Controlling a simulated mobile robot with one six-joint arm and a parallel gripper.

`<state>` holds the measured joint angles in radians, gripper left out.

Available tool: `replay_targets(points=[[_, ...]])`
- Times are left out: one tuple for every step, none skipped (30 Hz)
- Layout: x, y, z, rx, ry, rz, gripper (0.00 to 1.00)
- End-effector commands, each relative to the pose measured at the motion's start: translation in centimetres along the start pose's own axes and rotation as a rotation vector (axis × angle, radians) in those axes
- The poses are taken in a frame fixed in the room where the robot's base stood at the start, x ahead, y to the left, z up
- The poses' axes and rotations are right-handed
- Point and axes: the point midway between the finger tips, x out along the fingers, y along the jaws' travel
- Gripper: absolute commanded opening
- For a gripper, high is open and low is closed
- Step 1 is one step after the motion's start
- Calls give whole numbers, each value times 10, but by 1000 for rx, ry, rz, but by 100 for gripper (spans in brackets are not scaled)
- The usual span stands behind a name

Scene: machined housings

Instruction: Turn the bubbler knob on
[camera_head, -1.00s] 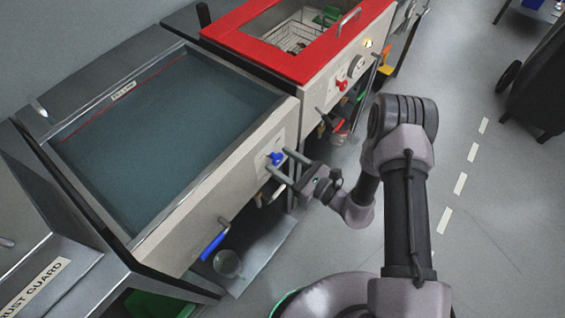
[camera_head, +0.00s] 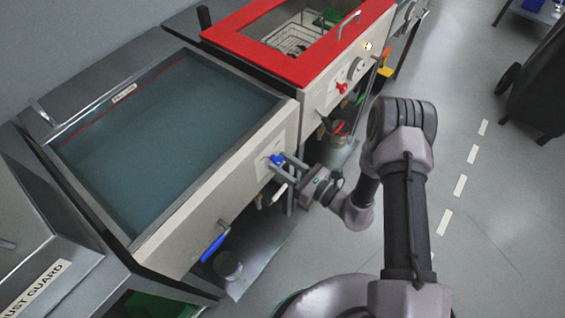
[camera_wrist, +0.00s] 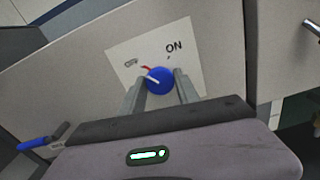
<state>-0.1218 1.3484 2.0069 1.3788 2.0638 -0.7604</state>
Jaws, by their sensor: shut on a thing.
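The blue bubbler knob (camera_head: 277,159) is on the front panel of the water tank. In the wrist view the knob (camera_wrist: 159,80) sits on a white label plate (camera_wrist: 180,50) with OFF at the left and ON at the upper right. A white pointer line on the knob is tilted, its upper end towards the OFF side. A short red mark shows just above the knob. My gripper (camera_wrist: 160,88) has one finger on each side of the knob and is shut on it. The fingertips are partly hidden behind the knob. In the head view my gripper (camera_head: 283,164) reaches the panel from the right.
The water-filled tank (camera_head: 288,112) lies left of my gripper. A blue-handled valve (camera_head: 214,246) sticks out low on its front, above a clear container (camera_head: 228,266). A red-topped unit (camera_head: 290,72) stands behind, with a red knob (camera_head: 341,87).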

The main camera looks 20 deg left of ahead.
Motion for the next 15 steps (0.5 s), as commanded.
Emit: replay_targets(points=[[0,0,0,32,2,0,0],[0,1,0,56,2,0,0],[0,1,0,90,2,0,0],[0,1,0,117,2,0,0],[0,1,0,144,2,0,0],[0,1,0,182,2,0,0],[0,1,0,210,2,0,0],[0,1,0,239,2,0,0],[0,0,0,277,2,0,0],[0,0,0,306,2,0,0],[0,0,0,334,2,0,0],[0,0,0,373,2,0,0],[0,0,0,401,2,0,0],[0,0,0,430,2,0,0],[0,1,0,469,2,0,0]])
